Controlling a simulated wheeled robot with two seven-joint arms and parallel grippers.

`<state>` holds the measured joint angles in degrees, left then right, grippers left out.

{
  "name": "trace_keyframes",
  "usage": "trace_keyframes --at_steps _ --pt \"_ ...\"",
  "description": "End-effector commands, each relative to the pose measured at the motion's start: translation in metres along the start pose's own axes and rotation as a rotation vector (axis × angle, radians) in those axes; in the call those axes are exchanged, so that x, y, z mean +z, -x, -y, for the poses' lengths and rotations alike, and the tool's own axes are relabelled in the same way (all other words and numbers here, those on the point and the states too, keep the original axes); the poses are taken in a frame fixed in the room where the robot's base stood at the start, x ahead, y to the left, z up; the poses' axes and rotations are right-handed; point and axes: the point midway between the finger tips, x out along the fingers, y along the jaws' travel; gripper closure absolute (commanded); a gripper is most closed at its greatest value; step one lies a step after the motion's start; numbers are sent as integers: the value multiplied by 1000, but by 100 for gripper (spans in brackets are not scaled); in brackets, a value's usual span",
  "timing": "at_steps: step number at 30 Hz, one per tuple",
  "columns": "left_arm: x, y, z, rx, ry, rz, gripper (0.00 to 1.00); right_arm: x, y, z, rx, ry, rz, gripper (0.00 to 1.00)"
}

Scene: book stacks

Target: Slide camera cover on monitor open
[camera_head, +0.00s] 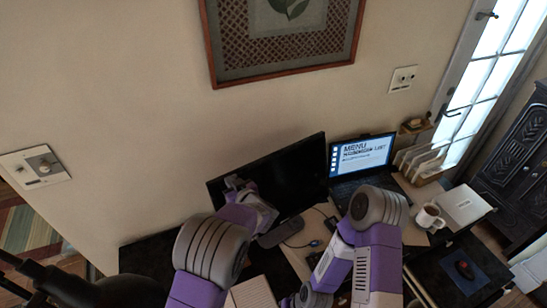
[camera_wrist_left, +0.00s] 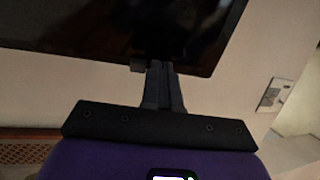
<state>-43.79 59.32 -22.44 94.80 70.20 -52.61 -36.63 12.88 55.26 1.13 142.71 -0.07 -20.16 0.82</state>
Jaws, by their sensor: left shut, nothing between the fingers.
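The black monitor (camera_head: 290,165) stands on the desk against the wall, its screen dark. In the left wrist view, the monitor (camera_wrist_left: 95,25) fills the top of the picture. A small dark grey block, seemingly the camera cover (camera_wrist_left: 137,68), sits on its edge. My left gripper (camera_wrist_left: 160,66) has its fingers together, just right of this block; I cannot tell whether they touch it. In the head view, my left gripper (camera_head: 234,183) is at the monitor's upper left part and the cover cannot be made out. My right gripper's fingers cannot be made out.
A laptop (camera_head: 361,154) with a lit screen stands right of the monitor. A framed picture (camera_head: 213,60) hangs above on the wall.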

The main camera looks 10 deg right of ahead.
Motion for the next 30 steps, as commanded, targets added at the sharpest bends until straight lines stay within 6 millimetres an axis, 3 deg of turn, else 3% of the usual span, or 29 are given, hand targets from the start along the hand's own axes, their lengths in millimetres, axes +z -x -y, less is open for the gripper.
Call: trace_keyframes --at_steps 30 --pt "0 0 -10 1 0 0 100 0 5 2 0 0 0 57"
